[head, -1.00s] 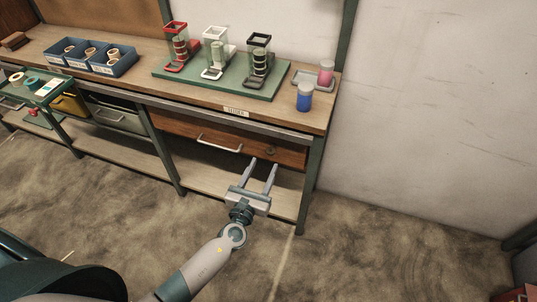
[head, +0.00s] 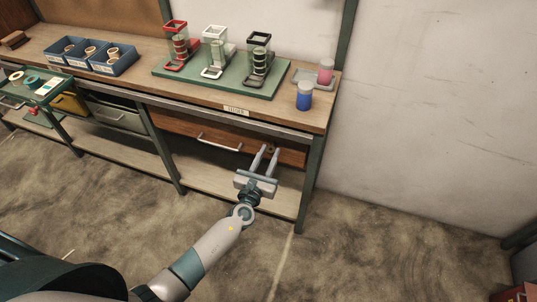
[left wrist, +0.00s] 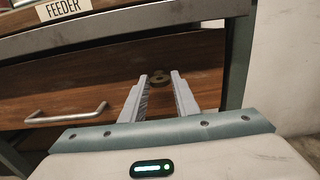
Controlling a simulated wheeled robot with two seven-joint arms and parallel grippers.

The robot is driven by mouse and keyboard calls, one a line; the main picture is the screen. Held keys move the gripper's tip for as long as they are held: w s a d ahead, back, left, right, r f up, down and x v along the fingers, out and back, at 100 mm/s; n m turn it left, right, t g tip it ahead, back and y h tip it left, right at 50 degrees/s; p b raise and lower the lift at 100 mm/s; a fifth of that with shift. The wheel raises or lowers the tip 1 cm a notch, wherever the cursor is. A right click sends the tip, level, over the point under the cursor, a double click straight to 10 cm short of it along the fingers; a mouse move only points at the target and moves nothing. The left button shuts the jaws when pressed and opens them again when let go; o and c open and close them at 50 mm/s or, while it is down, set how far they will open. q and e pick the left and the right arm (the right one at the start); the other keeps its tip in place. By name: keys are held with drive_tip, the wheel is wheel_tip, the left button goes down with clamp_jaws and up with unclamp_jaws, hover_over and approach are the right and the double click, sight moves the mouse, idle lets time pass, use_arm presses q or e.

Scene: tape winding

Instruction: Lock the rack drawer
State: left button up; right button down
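The rack drawer (head: 190,130) is a reddish-brown wooden front under the workbench, with a pale bar handle (head: 219,143). The drawer looks closed, and it also fills the left wrist view (left wrist: 70,85). My right gripper is not in view.
A "FEEDER" label (left wrist: 66,9) is on the bench edge above the drawer. A green mat (head: 215,84) with three small feeders, a blue jar (head: 304,96) and blue bins (head: 90,57) stand on the bench. A table leg (head: 311,185) stands right of the drawer.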

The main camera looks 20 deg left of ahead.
use_arm(q)
drive_tip(key=shift+f+n, duration=0.1)
drive_tip(key=shift+n, duration=0.2)
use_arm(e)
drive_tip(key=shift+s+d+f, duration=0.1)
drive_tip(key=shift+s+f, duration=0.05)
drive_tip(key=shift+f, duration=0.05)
use_arm(q)
drive_tip(key=shift+n+b, duration=3.35)
drive_tip(key=shift+n, duration=5.35)
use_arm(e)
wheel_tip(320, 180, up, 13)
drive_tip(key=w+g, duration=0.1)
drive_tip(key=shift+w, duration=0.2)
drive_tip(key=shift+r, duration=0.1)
use_arm(q)
drive_tip(key=o, duration=1)
drive_tip(key=shift+o, duration=0.2)
